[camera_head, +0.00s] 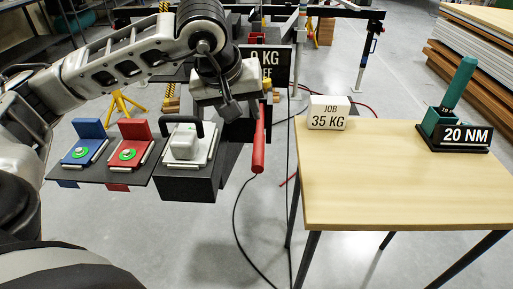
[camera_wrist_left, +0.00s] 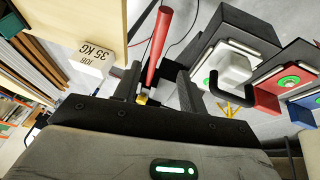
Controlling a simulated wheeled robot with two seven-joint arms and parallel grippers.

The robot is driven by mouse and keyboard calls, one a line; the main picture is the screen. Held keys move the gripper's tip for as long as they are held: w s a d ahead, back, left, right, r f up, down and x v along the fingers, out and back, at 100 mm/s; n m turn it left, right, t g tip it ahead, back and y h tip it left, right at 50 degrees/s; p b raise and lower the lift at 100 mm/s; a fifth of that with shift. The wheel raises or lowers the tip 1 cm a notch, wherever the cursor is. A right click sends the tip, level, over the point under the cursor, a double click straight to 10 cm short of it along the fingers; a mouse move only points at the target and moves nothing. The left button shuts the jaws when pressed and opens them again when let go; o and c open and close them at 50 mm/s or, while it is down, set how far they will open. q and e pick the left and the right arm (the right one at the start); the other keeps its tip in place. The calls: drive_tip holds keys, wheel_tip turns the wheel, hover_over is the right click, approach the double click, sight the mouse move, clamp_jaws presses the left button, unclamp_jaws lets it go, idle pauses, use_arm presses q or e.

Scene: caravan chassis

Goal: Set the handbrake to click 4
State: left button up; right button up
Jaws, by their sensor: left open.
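The handbrake lever (camera_head: 258,150) has a red grip and hangs steeply beside the right side of a dark box. My left gripper (camera_head: 246,112) is open and sits close to the lever's upper part in the head view. In the left wrist view the red lever (camera_wrist_left: 158,45) runs between the two spread dark fingers of the left gripper (camera_wrist_left: 157,80). Gaps show beside it, and I cannot tell whether a finger touches it. The click marks are not visible. My right gripper is not in view.
A sign (camera_head: 272,60) reading "0 KG" is partly hidden behind my arm. Blue (camera_head: 85,150) and red (camera_head: 130,152) switches and a grey-white handled unit (camera_head: 187,147) stand left of the lever.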

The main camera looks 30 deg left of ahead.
sight(258, 149)
use_arm(q)
drive_tip(key=x, duration=1.5)
drive_tip(key=shift+w+d+f, duration=0.1)
drive_tip(key=shift+f, duration=0.1)
clamp_jaws()
drive_tip(key=shift+r, duration=0.1)
